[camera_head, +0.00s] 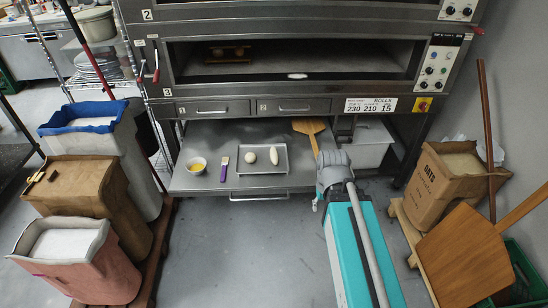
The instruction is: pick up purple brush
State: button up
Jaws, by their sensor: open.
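The purple brush (224,169) lies on the pulled-out steel shelf (212,141) under the oven, bristles toward the oven and purple handle toward the front edge. It lies between a small bowl of yellow liquid (196,166) and a grey tray (244,169), apart from both. My gripper (318,198) is open, well to the right of the brush, by the shelf's right front corner. Its fingers show small and partly hidden by my own arm, and I see nothing held in them.
The tray holds a dough ball (250,157) and a long roll (276,155). A wooden peel (308,127) lies on the shelf's right side. The oven (300,88) overhangs the shelf's back. Bins (91,127) stand left; an oats sack (447,177) and large peel (466,262) stand right.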

aim_at(225, 163)
jog(key=k, duration=0.65)
jog(key=u, duration=0.3)
jog(key=i, duration=0.85)
jog(key=u, duration=0.5)
jog(key=i, duration=1.05)
jog(key=z, duration=0.15)
